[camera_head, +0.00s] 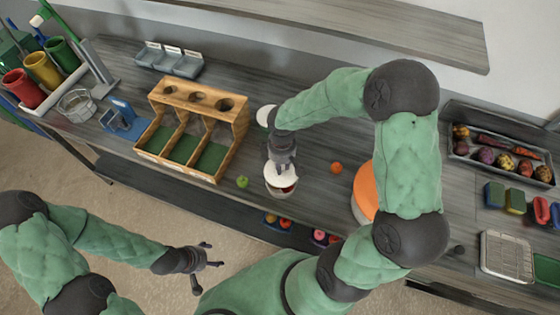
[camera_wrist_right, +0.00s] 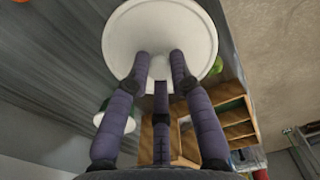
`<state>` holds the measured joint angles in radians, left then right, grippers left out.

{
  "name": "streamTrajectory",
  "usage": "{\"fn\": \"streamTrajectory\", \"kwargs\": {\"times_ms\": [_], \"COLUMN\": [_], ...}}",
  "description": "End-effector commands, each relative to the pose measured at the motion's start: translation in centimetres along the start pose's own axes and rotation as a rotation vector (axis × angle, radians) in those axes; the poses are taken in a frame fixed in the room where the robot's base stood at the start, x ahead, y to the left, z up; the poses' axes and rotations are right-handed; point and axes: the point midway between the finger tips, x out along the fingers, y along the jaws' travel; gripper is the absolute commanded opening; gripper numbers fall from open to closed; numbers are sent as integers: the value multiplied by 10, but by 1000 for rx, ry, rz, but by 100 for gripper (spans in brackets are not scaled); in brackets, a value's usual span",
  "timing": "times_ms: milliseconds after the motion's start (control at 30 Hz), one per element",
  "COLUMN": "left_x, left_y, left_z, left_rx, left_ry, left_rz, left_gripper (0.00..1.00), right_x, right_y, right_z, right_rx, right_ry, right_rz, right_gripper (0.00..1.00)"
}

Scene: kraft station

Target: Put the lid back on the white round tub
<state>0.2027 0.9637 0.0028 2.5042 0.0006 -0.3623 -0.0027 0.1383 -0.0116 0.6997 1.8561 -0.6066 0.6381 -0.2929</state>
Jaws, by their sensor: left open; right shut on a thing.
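In the head view, the white lid (camera_head: 279,176) is over the white round tub (camera_head: 280,194) near the table's front edge. Some red content shows below the lid at the tub's right side, so the lid does not fully cover the opening in this view. My right gripper (camera_head: 283,164) is above the lid, shut on its knob. In the right wrist view, its three fingers close around the knob (camera_wrist_right: 160,67) of the white disc, which hides the tub. My left gripper (camera_head: 207,262) is open and empty, over the floor in front of the table.
A green apple (camera_head: 242,182) lies left of the tub and an orange fruit (camera_head: 336,168) to its right. A wooden rack (camera_head: 242,130) stands behind left. A large orange-topped round container (camera_head: 364,190) is at right, partly behind my right arm. A white round thing (camera_head: 265,115) is farther back.

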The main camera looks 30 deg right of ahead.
Motion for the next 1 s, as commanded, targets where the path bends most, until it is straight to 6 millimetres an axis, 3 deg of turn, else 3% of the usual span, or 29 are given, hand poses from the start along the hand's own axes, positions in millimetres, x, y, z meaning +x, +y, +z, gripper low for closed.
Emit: {"fn": "streamTrajectory", "kwargs": {"times_ms": [600,1000], "left_x": [38,41], "left_y": [-14,-15], "left_z": [-2,-2], "left_rx": [0,0], "left_ry": [1,1], "left_rz": [0,0], "left_gripper": [70,70], "right_x": [52,55], "right_y": [0,0], "right_z": [0,0], "right_rx": [0,0], "right_ry": [-1,0], "right_rz": [0,0], "right_gripper": [9,9]}}
